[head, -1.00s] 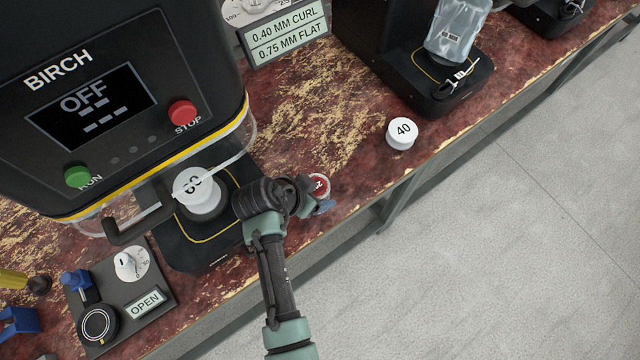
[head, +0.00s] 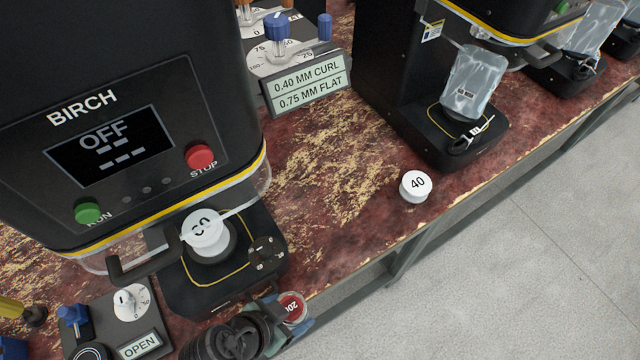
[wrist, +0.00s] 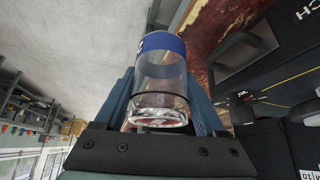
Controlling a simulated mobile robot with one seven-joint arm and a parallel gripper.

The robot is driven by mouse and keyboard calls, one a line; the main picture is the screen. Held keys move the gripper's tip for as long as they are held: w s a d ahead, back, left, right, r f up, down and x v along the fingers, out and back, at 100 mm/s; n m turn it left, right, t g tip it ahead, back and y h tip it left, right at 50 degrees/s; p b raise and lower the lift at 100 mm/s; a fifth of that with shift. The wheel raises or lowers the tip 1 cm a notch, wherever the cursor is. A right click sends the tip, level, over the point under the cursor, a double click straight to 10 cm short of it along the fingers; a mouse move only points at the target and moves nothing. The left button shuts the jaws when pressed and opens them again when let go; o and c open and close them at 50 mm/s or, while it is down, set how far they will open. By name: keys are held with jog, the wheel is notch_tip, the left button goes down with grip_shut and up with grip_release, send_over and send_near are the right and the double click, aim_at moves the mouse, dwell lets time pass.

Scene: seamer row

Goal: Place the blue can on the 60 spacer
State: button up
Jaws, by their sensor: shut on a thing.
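The can (wrist: 162,75) is clear with a blue band at its upper end in the wrist view. In the head view its round red-and-white end marked 200 (head: 292,307) faces up. My gripper (head: 296,318) is shut on the can, with its blue fingers on either side of it in the wrist view (wrist: 163,98). It holds the can off the front edge of the bench, at the lower middle of the head view. The 60 spacer (head: 203,232) is a white disc on the Birch machine's black base (head: 185,285), with the clear guard's edge partly across its number.
A white 40 spacer (head: 416,186) stands on the bench to the right. The Birch machine's body (head: 60,60) overhangs the spacer, and a dark handle (head: 145,263) juts out left of it. A control panel (head: 137,318) reading OPEN is at lower left.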

jog(key=w+d+r+n+t+y+p, duration=0.1)
jog(key=w+d+r+n+y, duration=0.3)
jog(key=w+d+r+n, duration=0.2)
jog(key=shift+w+d+r+n+t, duration=0.35)
jog(key=shift+w+n, duration=0.1)
jog(key=shift+n, duration=0.55)
jog(key=shift+a, duration=0.25)
